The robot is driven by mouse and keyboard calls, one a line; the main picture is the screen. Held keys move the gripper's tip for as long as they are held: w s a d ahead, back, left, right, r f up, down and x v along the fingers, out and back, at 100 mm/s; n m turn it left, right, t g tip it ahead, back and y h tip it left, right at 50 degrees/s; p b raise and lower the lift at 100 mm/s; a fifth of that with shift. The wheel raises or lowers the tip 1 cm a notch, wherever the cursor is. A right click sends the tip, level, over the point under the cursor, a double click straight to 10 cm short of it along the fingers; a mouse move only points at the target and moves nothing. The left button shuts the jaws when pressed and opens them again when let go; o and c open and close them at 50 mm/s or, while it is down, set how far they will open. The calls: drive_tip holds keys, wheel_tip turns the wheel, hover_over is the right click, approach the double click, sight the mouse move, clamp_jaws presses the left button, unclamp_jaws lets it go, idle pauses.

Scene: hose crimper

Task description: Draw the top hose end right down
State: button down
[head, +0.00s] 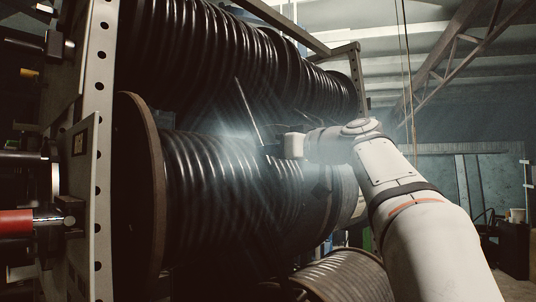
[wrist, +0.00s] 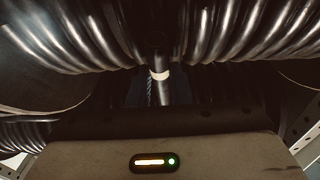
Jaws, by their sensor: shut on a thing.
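The top hose end (head: 248,112) is a thin dark length that slants down across the front of the reels in the head view. Its lower part meets my gripper (head: 270,150), which is shut on it in front of the lower reel. In the wrist view the hose end (wrist: 161,90) shows as a dark, upright length with a pale band, running down to the dark jaw edge. The fingertips and the very tip of the hose are hidden. The upper reel (head: 215,45) carries black coiled hose, and the hose end comes from its direction.
A lower reel (head: 215,190) of black hose, with a brown flange (head: 140,190), lies just behind my gripper. Another coil (head: 345,275) sits below it. A perforated steel upright (head: 100,130) stands at left. Open room lies to the right.

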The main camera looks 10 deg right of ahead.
drive_tip(key=shift+w+f, duration=0.1)
drive_tip(key=shift+f, duration=0.45)
drive_tip(key=c, duration=1.7)
unclamp_jaws()
drive_tip(key=shift+d, duration=0.1)
drive_tip(key=shift+c, duration=0.2)
drive_tip(key=o, duration=0.4)
drive_tip(key=shift+r, duration=0.2)
drive_tip(key=shift+s, duration=0.2)
drive_tip(key=shift+b+v, duration=1.3)
drive_tip(key=shift+v, duration=2.55)
